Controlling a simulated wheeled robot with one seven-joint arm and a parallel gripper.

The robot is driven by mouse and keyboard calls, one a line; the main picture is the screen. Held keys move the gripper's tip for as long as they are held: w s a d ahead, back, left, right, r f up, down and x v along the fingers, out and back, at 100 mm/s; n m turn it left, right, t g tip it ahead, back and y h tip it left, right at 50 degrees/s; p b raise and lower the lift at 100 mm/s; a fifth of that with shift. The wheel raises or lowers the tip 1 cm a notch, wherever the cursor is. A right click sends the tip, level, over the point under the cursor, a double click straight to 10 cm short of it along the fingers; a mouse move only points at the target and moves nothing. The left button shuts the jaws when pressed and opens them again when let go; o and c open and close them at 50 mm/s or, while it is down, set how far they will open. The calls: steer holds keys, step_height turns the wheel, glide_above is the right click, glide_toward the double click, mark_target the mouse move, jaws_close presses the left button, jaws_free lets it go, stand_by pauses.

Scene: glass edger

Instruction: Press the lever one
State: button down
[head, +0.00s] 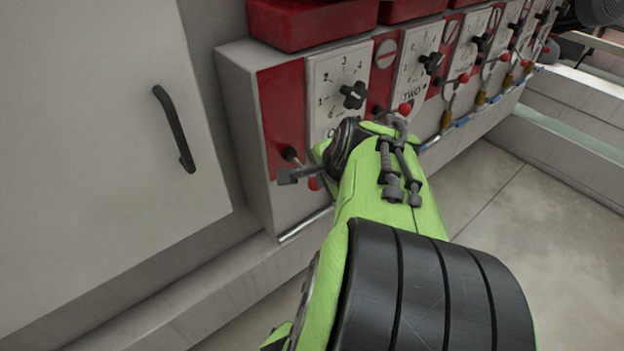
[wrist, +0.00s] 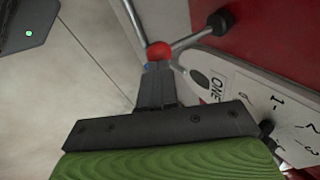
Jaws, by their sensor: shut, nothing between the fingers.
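Lever one has a red ball end (wrist: 158,52) on a metal rod, beside the plate marked ONE (wrist: 215,85) in the wrist view. My gripper (wrist: 156,72) is shut and empty, with its fingertips right at the red ball. I cannot tell whether they touch it. In the head view, a bit of the red ball (head: 314,184) shows beside my dark gripper, low on the left end of the red panel. My green arm hides most of the lever there.
A black-tipped rod (wrist: 220,20) stands close to the lever. The dial plate (head: 338,80) with a black knob (head: 353,95) is above. Similar dials and red-ball levers (head: 405,108) run rightward. A grey cabinet (head: 110,150) is at left; the floor (head: 490,190) is clear.

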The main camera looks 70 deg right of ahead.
step_height(320, 180, down, 3)
steer(key=b, duration=0.2)
steer(key=shift+a+f+b, duration=0.1)
steer(key=shift+f+b, duration=0.1)
steer(key=shift+b, duration=0.15)
steer(key=shift+a+f, duration=0.1)
steer(key=shift+f, duration=0.05)
steer(key=shift+s, duration=0.1)
stand_by(0.4)
